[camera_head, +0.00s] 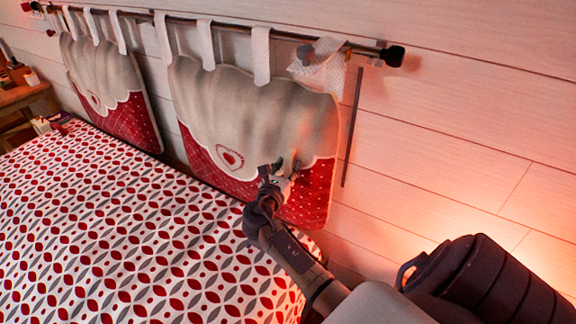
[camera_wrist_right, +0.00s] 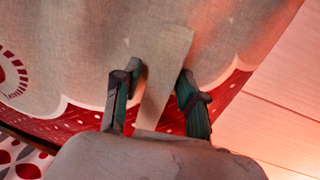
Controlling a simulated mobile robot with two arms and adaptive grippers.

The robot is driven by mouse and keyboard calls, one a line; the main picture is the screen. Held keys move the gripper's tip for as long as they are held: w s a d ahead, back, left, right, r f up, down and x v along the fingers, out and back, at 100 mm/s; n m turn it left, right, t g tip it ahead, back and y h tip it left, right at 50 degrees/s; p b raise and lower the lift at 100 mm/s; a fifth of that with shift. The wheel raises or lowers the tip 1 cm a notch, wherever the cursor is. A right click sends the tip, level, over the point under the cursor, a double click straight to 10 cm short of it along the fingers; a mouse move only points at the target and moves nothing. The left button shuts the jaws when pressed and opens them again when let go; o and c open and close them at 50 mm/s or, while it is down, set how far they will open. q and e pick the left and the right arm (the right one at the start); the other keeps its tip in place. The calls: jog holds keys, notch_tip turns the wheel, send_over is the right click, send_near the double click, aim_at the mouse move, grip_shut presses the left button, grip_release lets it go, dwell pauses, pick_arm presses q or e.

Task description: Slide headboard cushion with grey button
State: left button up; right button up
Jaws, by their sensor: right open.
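Two padded headboard cushions hang by white loops from a dark rod (camera_head: 230,25) on the wall. The nearer cushion (camera_head: 240,105) is grey-beige above and dotted red below, with a red heart emblem (camera_head: 229,157). The farther cushion (camera_head: 100,75) hangs to the left. My right gripper (camera_head: 281,167) is open at the nearer cushion's lower right part. In the wrist view its fingers (camera_wrist_right: 158,84) stand apart, with a pale strip (camera_wrist_right: 166,75) between them; contact is unclear. My left gripper is out of view.
A bed with a red and grey patterned cover (camera_head: 130,230) fills the lower left, below the cushions. A wooden bedside table (camera_head: 22,95) stands at far left. A thin dark bar (camera_head: 352,128) hangs right of the nearer cushion. Bare plank wall (camera_head: 460,130) lies further right.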

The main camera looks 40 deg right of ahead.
aim_at(274, 151)
grip_shut()
jog(key=w, duration=0.2)
jog(key=w+a+b, duration=0.1)
jog(key=w, duration=0.1)
jog(key=w+a, duration=0.1)
jog(key=w, duration=0.1)
jog(key=shift+w+b, duration=0.15)
jog(key=shift+b, duration=0.25)
jog(key=shift+d, duration=0.1)
grip_release()
